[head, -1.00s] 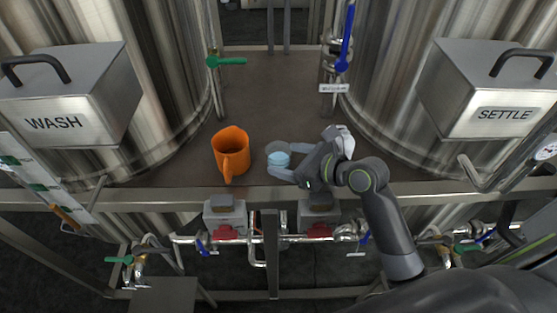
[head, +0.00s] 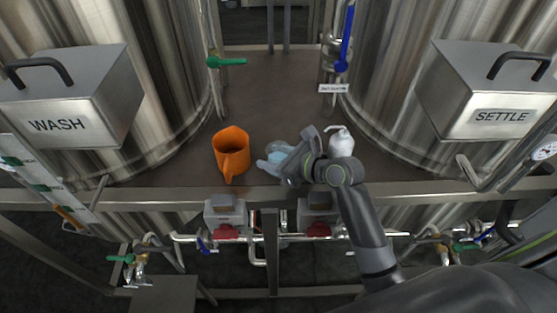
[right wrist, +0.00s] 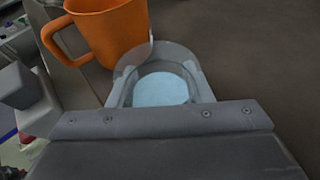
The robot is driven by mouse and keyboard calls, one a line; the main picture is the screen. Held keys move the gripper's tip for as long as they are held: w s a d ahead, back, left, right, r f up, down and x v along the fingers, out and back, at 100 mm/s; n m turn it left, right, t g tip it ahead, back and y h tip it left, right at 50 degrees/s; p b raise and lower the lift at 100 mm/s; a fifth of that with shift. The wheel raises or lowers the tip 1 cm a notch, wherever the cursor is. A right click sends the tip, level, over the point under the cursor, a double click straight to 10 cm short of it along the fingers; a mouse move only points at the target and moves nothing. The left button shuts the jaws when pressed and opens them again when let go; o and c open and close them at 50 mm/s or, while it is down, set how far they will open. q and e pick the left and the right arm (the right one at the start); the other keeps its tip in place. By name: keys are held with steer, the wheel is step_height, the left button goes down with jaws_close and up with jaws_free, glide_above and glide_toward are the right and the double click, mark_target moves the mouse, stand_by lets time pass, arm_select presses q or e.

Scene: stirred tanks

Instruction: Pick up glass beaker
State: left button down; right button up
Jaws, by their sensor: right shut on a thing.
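The glass beaker (head: 277,156) stands upright on the brown deck and holds pale blue liquid. In the head view my right gripper (head: 272,160) covers much of it. In the right wrist view the beaker (right wrist: 160,84) sits between the two fingers, its clear rim and blue liquid in sight. My right gripper is shut on it, with a finger on each side. I cannot tell whether its base touches the deck. My left gripper is not in view.
An orange mug (head: 231,152) stands just left of the beaker. A white pump bottle (head: 341,141) stands right, behind my right wrist. Steel tanks marked WASH (head: 57,125) and SETTLE (head: 502,116) flank the deck. A steel rail (head: 150,196) runs along its front edge.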

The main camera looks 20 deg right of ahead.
steer(key=shift+c, duration=0.8)
steer(key=shift+r, duration=0.1)
step_height(320, 180, up, 18)
steer(key=p, duration=0.1)
steer(key=shift+p, duration=0.3)
